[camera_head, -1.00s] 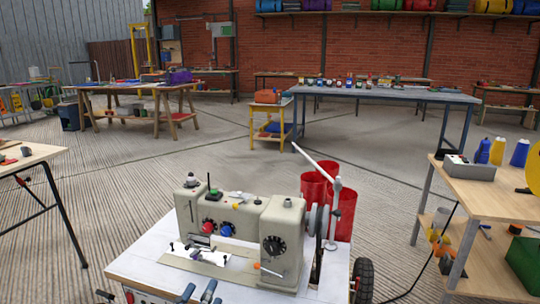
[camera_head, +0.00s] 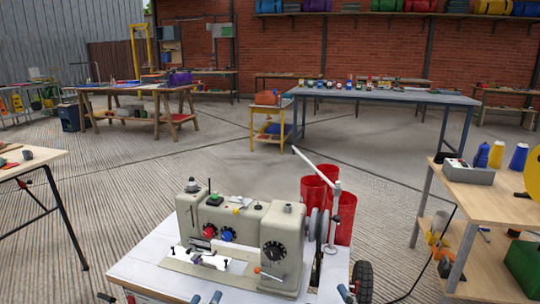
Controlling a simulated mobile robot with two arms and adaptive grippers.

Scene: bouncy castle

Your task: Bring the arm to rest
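Only the tips of my grippers show, at the bottom edge of the head view. Two bluish-grey tips of my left gripper (camera_head: 205,298) stand apart with a gap between them and nothing visible in it. Part of what looks like my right gripper (camera_head: 345,293) shows further right, by the table's right edge; its fingers cannot be made out. The rest of both arms is out of frame. Both grippers appear in front of the cream sewing machine (camera_head: 281,240) on its white table (camera_head: 140,262), apart from the machine body.
Red bins (camera_head: 313,191) stand behind the machine, near a white lever. Another table (camera_head: 35,163) is at left. A blue table (camera_head: 400,94) stands further back; open floor lies between.

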